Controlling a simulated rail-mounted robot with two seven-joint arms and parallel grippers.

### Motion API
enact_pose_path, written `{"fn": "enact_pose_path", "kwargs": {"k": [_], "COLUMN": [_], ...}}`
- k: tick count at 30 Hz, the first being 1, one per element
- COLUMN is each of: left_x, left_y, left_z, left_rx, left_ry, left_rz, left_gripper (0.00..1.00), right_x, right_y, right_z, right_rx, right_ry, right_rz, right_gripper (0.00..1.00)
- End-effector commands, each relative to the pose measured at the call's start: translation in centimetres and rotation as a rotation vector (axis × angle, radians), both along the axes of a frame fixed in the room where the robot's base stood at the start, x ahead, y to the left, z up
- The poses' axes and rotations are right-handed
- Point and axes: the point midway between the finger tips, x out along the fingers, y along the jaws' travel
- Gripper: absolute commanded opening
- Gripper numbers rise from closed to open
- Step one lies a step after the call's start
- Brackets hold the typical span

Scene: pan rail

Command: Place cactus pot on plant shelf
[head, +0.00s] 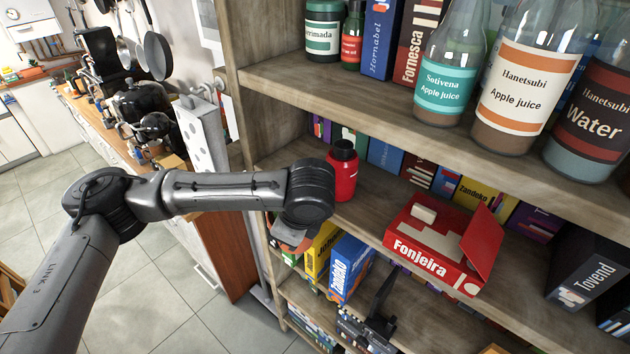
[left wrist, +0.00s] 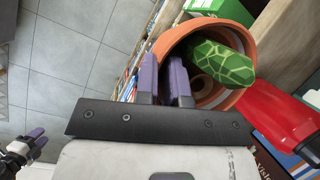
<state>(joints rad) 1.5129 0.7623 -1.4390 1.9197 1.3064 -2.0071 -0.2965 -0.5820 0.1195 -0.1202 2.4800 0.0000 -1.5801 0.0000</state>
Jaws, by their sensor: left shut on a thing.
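My left gripper (left wrist: 165,80) is shut on the rim of the terracotta cactus pot (left wrist: 165,42), with one finger inside the opening and one outside. A green patterned cactus (left wrist: 220,62) lies in the mouth of the pot.
A red bottle (head: 342,172) stands close to my left wrist. A red Fonjeira box (head: 435,245) lies on the middle shelf. Large bottles (head: 525,85) stand on the shelf above. Open tiled floor (head: 130,290) lies to the left.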

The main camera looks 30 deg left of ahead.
Motion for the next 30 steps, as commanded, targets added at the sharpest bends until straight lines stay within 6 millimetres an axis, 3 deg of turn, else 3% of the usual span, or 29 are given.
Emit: {"fn": "enact_pose_path", "kwargs": {"k": [6,13,23,30], "left_x": [2.1,3.4,5.0,9.2], "left_y": [2.5,4.4,6.2,9.7], "left_z": [1.1,2.2,3.0,3.0], "left_rx": [-0.005,-0.005,-0.005,-0.009], "left_ry": [-0.001,0.001,0.001,0.005], "left_rz": [-0.342,-0.583,-0.706,-0.706], "left_gripper": [0.00,0.00,0.00,0.00], "right_x": [0.0,0.0,0.0,0.1], "right_y": [0.0,0.0,0.0,0.0], "right_z": [-1.1,-1.6,-1.9,-1.8], "right_rx": [0.000,0.000,0.000,-0.001], "right_ry": [0.000,0.000,-0.001,-0.001], "right_rz": [0.000,0.000,0.000,0.000], "right_gripper": [0.43,0.43,0.43,0.43]}}
